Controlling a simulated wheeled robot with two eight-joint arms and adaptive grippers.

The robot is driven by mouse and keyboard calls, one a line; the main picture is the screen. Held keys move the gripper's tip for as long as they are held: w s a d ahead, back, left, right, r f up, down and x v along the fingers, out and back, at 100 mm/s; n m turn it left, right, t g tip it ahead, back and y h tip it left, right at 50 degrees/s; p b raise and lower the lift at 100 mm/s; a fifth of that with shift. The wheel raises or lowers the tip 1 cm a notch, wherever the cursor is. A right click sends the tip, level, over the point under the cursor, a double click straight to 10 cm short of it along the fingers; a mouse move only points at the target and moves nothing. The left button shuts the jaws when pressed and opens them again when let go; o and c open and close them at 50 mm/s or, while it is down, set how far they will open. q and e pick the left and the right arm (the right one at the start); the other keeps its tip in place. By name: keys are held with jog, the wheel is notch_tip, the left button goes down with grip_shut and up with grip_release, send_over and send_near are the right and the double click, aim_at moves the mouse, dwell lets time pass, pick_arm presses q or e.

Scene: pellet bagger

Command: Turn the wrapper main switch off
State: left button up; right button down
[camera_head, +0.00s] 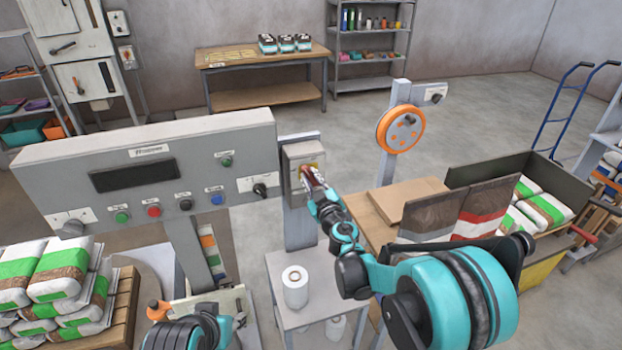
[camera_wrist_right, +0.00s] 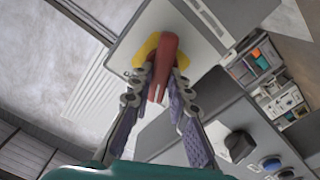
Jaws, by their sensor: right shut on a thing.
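The wrapper main switch is a red handle on a yellow plate, on the front of a small grey box (camera_head: 302,158) to the right of the control panel. My right gripper (camera_head: 311,183) is at the box and covers much of the switch in the head view. In the right wrist view, the red handle (camera_wrist_right: 166,58) stands out from the yellow plate (camera_wrist_right: 147,50). The fingers of my right gripper (camera_wrist_right: 160,80) are shut on the handle from both sides. My left gripper does not show; a dark and teal arm part of mine is at bottom left.
The grey control panel (camera_head: 90,174) with coloured buttons and a black knob is left of the switch. A small table (camera_head: 322,312) with a white roll (camera_head: 295,287) stands below. An orange wheel (camera_head: 383,145) on a post stands to the right. Stacked sacks (camera_head: 60,272) are at left.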

jog(key=shift+n, duration=0.4)
jog(key=n, duration=0.2)
jog(key=n+b, duration=0.1)
jog(key=n, duration=0.2)
jog(key=shift+a+f+n, duration=0.15)
jog(key=shift+n, duration=0.15)
jog(key=n, duration=0.5)
jog(key=shift+f+n, duration=0.15)
jog(key=shift+n, duration=0.25)
jog(key=c, duration=1.6)
grip_release()
jog(key=shift+o, duration=0.8)
jog(key=shift+w+f, duration=0.1)
jog(key=v, duration=1.2)
jog(key=shift+b, duration=0.3)
